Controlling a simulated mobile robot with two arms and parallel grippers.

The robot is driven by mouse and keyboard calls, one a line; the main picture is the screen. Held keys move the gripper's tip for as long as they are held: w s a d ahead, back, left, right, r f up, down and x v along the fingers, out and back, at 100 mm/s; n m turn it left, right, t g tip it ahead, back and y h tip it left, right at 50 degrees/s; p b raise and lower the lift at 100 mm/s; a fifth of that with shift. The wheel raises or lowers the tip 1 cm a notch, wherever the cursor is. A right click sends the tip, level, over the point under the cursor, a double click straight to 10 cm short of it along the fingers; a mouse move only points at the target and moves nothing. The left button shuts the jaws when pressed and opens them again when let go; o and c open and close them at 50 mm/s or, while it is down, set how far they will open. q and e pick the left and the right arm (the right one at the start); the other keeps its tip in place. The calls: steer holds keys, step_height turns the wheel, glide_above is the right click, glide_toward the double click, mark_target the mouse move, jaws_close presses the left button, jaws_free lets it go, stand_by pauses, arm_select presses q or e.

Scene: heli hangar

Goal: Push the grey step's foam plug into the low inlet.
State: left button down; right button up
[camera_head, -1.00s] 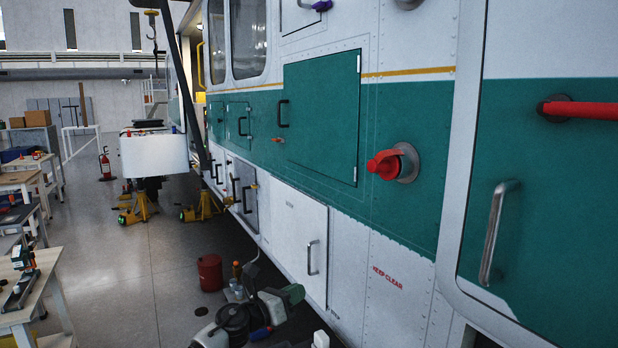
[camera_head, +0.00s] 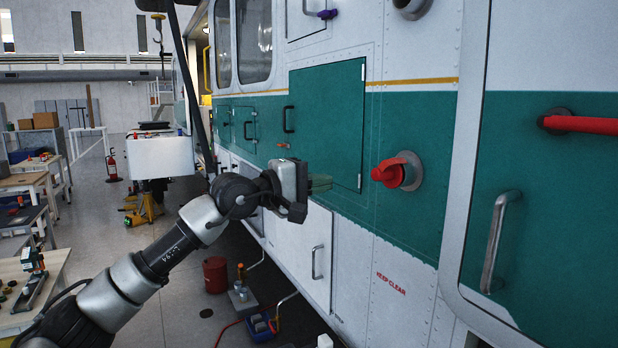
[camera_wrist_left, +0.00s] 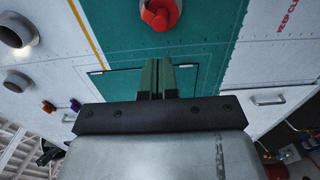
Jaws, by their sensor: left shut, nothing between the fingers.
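My left gripper (camera_head: 322,183) is in front of the white and green hull, left of a red plug-like piece (camera_head: 385,173) at a round grey fitting (camera_head: 411,172). Its fingers are shut together and empty; they also show in the left wrist view (camera_wrist_left: 157,80). The red piece shows there too (camera_wrist_left: 160,12), beyond the fingertips and apart from them. I cannot tell how deep it sits. A second round grey fitting (camera_head: 412,8) is higher up; it shows in the wrist view (camera_wrist_left: 18,33). I cannot clearly identify the grey step. My right gripper is not in view.
A grey block (camera_head: 243,302) with an orange-topped item, a red can (camera_head: 215,274) and a blue box (camera_head: 259,328) are on the floor below my arm. A metal door handle (camera_head: 497,240) and a red rod (camera_head: 585,123) stick out at right. Workbenches stand at left.

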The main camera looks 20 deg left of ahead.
arm_select(q)
steer(key=p+x, duration=0.3)
steer(key=x, duration=0.2)
steer(key=shift+w+d, duration=0.25)
steer(key=shift+w, duration=0.05)
steer(key=shift+p+x, duration=0.3)
steer(key=shift+x, duration=2.35)
stand_by(1.9)
steer(key=shift+s+a+b, duration=0.35)
steer(key=shift+b+v, duration=0.5)
steer(key=shift+v, duration=0.6)
steer(key=b, duration=0.3)
glide_toward(374, 175)
steer(key=shift+s+a+r, duration=0.1)
steer(key=shift+s+a, duration=0.1)
steer(key=shift+s, duration=0.1)
